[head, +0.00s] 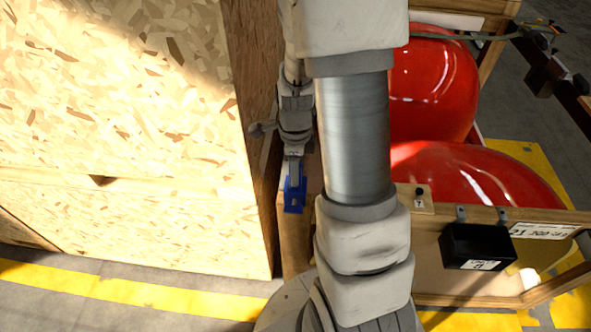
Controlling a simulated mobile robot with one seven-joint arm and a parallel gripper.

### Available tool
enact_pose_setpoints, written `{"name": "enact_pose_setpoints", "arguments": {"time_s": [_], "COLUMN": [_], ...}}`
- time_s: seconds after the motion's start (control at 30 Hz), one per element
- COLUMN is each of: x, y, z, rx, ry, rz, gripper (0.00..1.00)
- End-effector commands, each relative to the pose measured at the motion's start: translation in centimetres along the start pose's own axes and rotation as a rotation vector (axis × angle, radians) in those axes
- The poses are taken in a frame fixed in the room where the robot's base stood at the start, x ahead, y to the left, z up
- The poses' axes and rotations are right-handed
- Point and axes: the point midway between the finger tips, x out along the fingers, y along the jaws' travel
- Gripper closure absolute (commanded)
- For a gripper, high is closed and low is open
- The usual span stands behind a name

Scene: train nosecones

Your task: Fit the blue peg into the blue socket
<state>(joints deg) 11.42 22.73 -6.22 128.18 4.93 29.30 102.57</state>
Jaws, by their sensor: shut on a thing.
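My gripper (294,172) points down in the narrow gap between a large wood-chip crate and my own arm. It is shut on a blue piece, which I take to be the blue peg (294,186). Blue shows at and just below the fingertips, in front of a wooden surface. The piece is small in the head view, and I cannot tell where the peg ends or whether a blue socket is part of this blue patch. No separate blue socket can be made out. My arm hides part of the area to the right.
The wood-chip crate (120,130) stands close on the left. At right are glossy red nosecones (435,85) in a wooden frame, with a black box (478,246) on its front. Yellow floor lines (130,291) cross the grey floor.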

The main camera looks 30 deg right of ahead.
Motion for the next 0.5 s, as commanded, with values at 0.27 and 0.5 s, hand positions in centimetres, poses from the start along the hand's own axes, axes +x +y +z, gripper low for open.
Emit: {"name": "enact_pose_setpoints", "arguments": {"time_s": [0.27,0.5], "x": [0.30,0.28], "y": [0.00,0.00], "z": [-0.01,-0.01], "rx": [0.000,0.000], "ry": [0.000,0.000], "rz": [0.000,0.000], "gripper": [0.45,0.33]}}
